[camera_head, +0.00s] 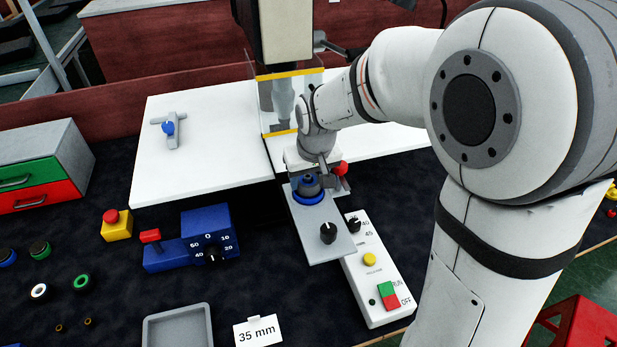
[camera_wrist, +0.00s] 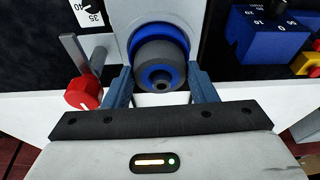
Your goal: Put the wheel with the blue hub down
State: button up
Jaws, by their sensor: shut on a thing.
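The wheel with the blue hub (camera_wrist: 176,55) is dark grey and sits between the two fingers of my gripper (camera_wrist: 162,88) in the wrist view. My gripper is shut on it. A small grey round piece shows at the hub's centre; I cannot tell whether it is a post through the wheel. Behind the wheel is a wider blue ring on a grey plate. In the head view the wheel (camera_head: 309,183) is small and dark, above the blue ring (camera_head: 309,199) on the grey plate (camera_head: 318,226), and my gripper (camera_head: 308,170) partly hides it.
A red-knobbed lever (camera_head: 341,168) stands close beside my gripper. A clear guard (camera_head: 280,105) with yellow edges is behind. A white control box (camera_head: 378,275), a blue dial block (camera_head: 208,235) and a grey tray (camera_head: 178,327) are nearby. Several loose wheels (camera_head: 40,250) lie at left.

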jog(key=shift+f, duration=0.4)
jog(key=shift+f+b, duration=0.3)
jog(key=o, duration=1)
jog(key=shift+s, duration=0.15)
